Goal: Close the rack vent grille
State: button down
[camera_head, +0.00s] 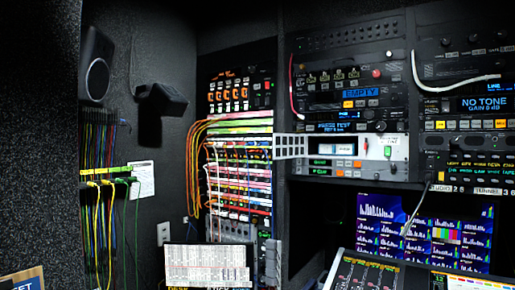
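A small pale slatted panel (290,146), which looks like the rack vent grille, stands out to the left of a silver rack unit (398,150) in the middle of the view. It appears to be swung open at the unit's left edge, with its slots facing me. Its hinge is too small to make out. My gripper is not in view.
Coloured cables hang from the patch bay (240,165) left of the grille. A red cable (292,90) hangs just above it. Lit monitors (425,232) and a control desk (365,272) stand below right. A printed sheet (207,265) stands at the lower front.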

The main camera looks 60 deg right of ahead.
aim_at(284, 146)
jog(key=u, duration=0.15)
jog(key=k, duration=1.55)
jog(key=z, duration=0.3)
jog(key=i, duration=1.05)
jog(key=z, duration=0.1)
